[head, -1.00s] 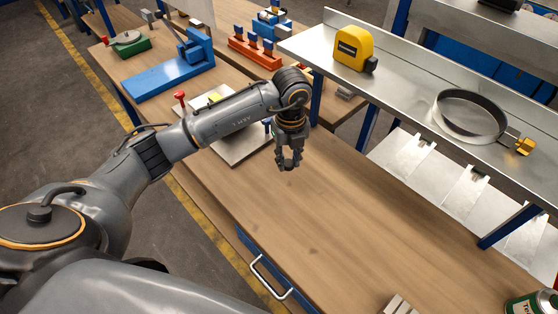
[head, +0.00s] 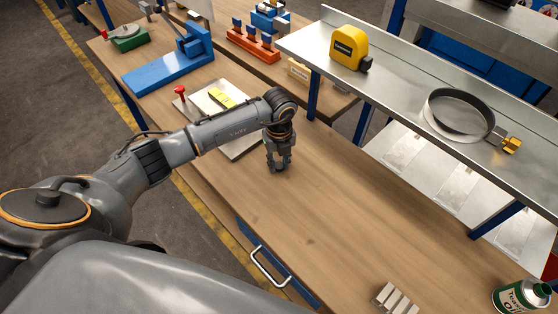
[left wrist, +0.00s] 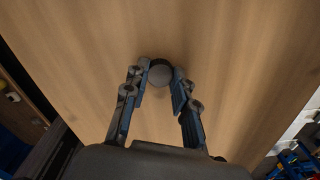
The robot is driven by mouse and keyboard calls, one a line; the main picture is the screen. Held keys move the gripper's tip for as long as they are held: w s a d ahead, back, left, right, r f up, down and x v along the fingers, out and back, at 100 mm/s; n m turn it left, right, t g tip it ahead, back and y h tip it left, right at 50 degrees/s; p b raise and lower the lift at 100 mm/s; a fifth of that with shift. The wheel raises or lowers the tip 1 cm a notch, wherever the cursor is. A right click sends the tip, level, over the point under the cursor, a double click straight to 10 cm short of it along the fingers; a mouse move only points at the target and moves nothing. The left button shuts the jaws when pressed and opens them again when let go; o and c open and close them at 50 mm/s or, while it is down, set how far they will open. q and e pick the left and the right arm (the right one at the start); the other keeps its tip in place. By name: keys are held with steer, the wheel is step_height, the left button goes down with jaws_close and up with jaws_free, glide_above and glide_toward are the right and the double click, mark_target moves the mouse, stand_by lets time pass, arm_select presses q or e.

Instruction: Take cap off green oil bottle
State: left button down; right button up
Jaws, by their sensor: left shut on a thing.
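A green and white oil can (head: 520,297) stands at the bottom right corner of the head view, partly cut off by the frame edge. Its top looks dark, and I cannot tell whether a cap is on it. My left gripper (head: 278,166) is far from the can, pointing down close over the wooden bench. In the left wrist view my left gripper (left wrist: 160,80) is shut on a small dark round cap-like piece (left wrist: 160,70) between its fingertips. I cannot tell whether this piece touches the bench. My right gripper is not in view.
The wooden bench (head: 330,230) is clear between my left gripper and the can, except for a grey slotted block (head: 396,298). A metal plate (head: 240,145) lies behind the gripper. A metal shelf with a yellow tape measure (head: 350,48) and hose clamp (head: 458,115) runs along the right.

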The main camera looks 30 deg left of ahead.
mark_target(279, 165)
arm_select(q)
steer(key=c, duration=1.2)
jaws_free()
steer(key=shift+o, duration=0.6)
steer(key=shift+r, duration=0.2)
steer(key=shift+w+r, duration=0.1)
steer(key=shift+r, duration=0.3)
step_height(279, 165, up, 11)
steer(key=b, duration=0.3)
steer(key=shift+b, duration=0.35)
